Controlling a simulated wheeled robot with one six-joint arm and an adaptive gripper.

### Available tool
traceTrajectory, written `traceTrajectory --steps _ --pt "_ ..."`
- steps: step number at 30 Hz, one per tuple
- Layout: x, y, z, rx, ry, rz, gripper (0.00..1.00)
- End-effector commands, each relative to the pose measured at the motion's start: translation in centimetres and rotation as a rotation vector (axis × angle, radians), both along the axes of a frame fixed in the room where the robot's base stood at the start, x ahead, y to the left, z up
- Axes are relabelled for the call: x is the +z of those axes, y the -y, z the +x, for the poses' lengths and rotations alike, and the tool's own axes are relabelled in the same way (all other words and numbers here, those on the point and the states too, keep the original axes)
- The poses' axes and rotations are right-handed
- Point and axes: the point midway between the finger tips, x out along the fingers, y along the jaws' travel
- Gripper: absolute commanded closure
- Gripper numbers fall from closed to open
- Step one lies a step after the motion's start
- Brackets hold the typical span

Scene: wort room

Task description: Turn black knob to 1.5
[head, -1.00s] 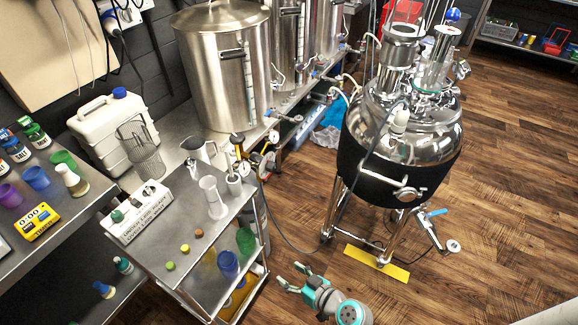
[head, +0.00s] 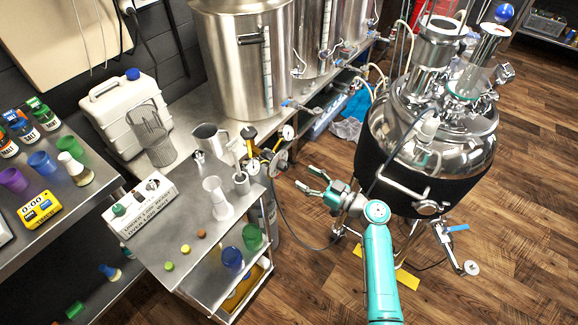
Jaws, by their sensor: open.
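A brass regulator (head: 267,155) with two round gauges stands at the right edge of the steel cart, on top of a grey cylinder. A small dark round part at its upper left looks like the black knob (head: 249,132); its marking is too small to read. One gauge (head: 288,132) faces up at the right, and another (head: 254,165) sits lower left. My gripper (head: 306,178) is open and empty, to the right of the regulator and apart from it, with its fingers pointing left towards it.
A large steel vessel with a black jacket (head: 400,180) stands close to the right of my gripper. A dark hose (head: 290,215) runs below. Wooden floor lies open at right.

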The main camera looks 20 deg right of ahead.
Motion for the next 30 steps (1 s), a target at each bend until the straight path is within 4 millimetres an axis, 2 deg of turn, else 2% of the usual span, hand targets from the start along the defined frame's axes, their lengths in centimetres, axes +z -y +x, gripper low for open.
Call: traceTrajectory --steps 6,12,18,26,29,30 --pt "0.0 -2.5 3.3 0.003 0.000 0.000 0.37" --pt "0.0 -4.0 5.4 0.002 -0.001 -0.001 0.37" --pt "-0.1 -4.7 6.3 0.000 -0.001 0.000 0.37" --pt "-0.1 -4.7 6.4 -0.001 -0.001 0.000 0.37" --pt "-0.1 -4.7 6.4 -0.001 -0.001 0.000 0.57" --pt "-0.1 -4.7 6.4 -0.001 -0.001 0.000 0.67"
